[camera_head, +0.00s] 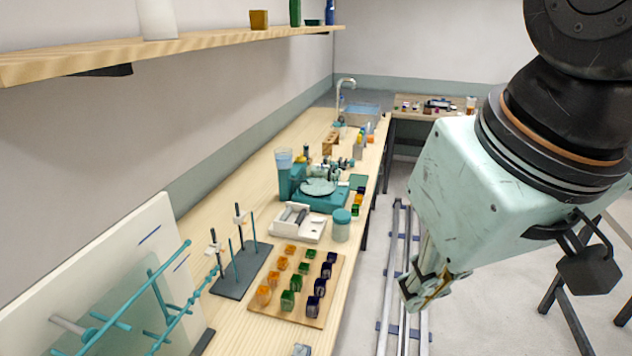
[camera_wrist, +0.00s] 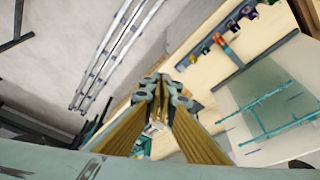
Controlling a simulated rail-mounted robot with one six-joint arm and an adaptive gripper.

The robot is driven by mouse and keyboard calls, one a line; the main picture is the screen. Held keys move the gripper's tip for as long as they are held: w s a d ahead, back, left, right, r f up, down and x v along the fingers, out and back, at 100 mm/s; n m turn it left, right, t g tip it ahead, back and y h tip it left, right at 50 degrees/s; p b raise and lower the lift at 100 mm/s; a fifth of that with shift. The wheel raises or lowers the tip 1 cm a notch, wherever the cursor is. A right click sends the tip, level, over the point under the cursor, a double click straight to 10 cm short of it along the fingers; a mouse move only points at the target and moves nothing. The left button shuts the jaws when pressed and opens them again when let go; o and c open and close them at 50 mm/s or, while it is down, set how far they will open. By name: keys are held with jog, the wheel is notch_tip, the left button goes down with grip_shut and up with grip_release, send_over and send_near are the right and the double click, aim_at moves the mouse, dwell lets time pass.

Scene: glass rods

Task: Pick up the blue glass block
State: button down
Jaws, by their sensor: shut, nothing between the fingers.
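Several dark blue glass blocks (camera_head: 320,287) stand in the right-hand column of a wooden board (camera_head: 292,318) on the bench in the head view. Which of them is the task's block I cannot tell. Green blocks (camera_head: 288,300) and amber blocks (camera_head: 263,295) stand in columns to their left. My gripper (camera_head: 412,297) hangs to the right of the board, over the floor side of the bench and clear of the blocks. It is shut and empty. In the wrist view my gripper's fingers (camera_wrist: 157,95) come together, and no block is between them.
A dark stand with upright rods (camera_head: 243,272), a white device (camera_head: 298,222), a teal-lidded jar (camera_head: 341,226) and a teal machine (camera_head: 318,195) stand behind and left of the board. A panel with teal rods (camera_head: 120,290) is at the left. Floor rails (camera_head: 403,290) run alongside.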

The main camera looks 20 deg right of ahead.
jog(key=c, duration=2.5)
grip_release()
jog(key=shift+o, duration=0.2)
jog(key=shift+w, duration=0.15)
